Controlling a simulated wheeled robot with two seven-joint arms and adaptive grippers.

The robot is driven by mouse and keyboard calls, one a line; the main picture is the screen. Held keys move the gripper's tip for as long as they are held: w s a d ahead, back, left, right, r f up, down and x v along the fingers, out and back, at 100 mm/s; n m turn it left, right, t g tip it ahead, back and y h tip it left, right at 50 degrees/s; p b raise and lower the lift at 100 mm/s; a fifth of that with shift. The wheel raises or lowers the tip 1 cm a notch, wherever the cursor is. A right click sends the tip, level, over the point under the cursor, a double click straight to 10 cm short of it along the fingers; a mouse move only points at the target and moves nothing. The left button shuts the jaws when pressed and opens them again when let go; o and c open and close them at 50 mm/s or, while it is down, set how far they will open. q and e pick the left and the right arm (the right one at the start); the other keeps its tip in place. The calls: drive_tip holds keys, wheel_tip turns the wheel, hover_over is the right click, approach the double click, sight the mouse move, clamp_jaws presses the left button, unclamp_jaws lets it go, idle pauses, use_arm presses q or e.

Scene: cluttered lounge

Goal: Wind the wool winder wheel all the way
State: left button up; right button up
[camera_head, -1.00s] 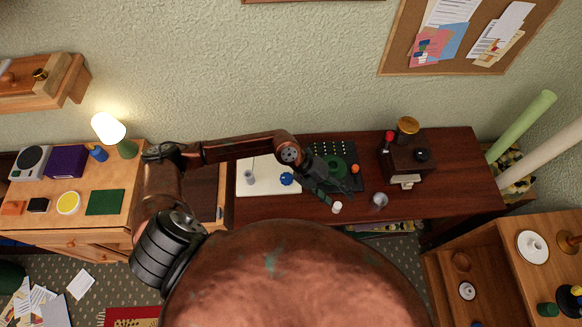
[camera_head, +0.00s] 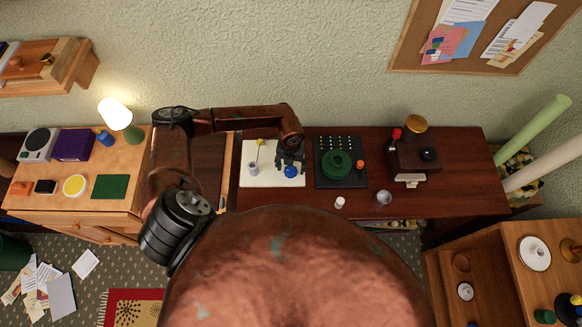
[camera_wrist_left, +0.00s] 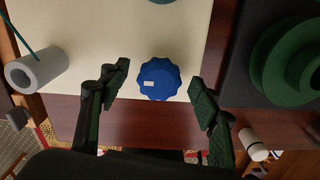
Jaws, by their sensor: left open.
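A blue scalloped wheel (camera_head: 291,172) with a small white mark sits on a white board (camera_head: 262,181) on the dark wooden cabinet. In the left wrist view the blue wheel (camera_wrist_left: 159,79) lies between the fingertips, with gaps on both sides. My left gripper (camera_head: 290,160) is open and empty, pointing down over it. I cannot tell the exact height between fingers and wheel. My right gripper is not in view.
A dark board with a green round wheel (camera_head: 337,165) and an orange knob (camera_head: 360,164) is just to the right. A small white cylinder (camera_head: 340,202), a metal cup (camera_head: 383,198) and a brown grinder-like box (camera_head: 415,156) stand further right. The lamp (camera_head: 120,117) is at left.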

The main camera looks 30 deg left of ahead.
use_arm(q)
drive_tip(key=shift+f, duration=0.2)
drive_tip(key=shift+c, duration=0.2)
drive_tip(key=c, duration=1.1)
